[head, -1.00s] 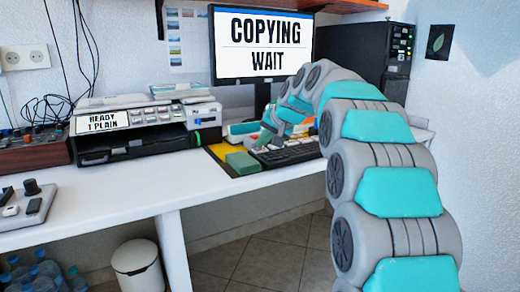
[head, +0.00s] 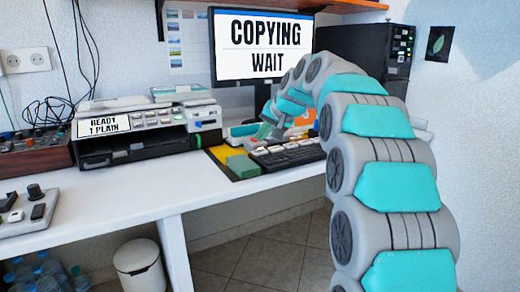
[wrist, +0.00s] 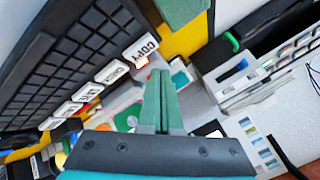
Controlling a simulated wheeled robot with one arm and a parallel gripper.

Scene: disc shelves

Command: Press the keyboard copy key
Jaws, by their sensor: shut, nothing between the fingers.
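The dark keyboard (head: 298,160) lies on the white desk below the monitor. In the wrist view the keyboard (wrist: 75,55) fills the left side, with a row of white labelled keys along its edge. The COPY key (wrist: 140,47) is the end key of that row. My gripper (wrist: 160,75) is shut and empty, its green fingers beside the COPY key and apart from it in the picture. In the head view my gripper (head: 268,132) is small above the keyboard's far left part, partly hidden by my arm. The monitor (head: 262,45) reads "COPYING WAIT".
A printer (head: 150,125) with a sign "READY 1 PLAIN" stands left of the keyboard. A green block (head: 242,166) lies on a yellow mat (head: 222,153) beside the keyboard. A black cabinet (head: 375,55) stands at the back right.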

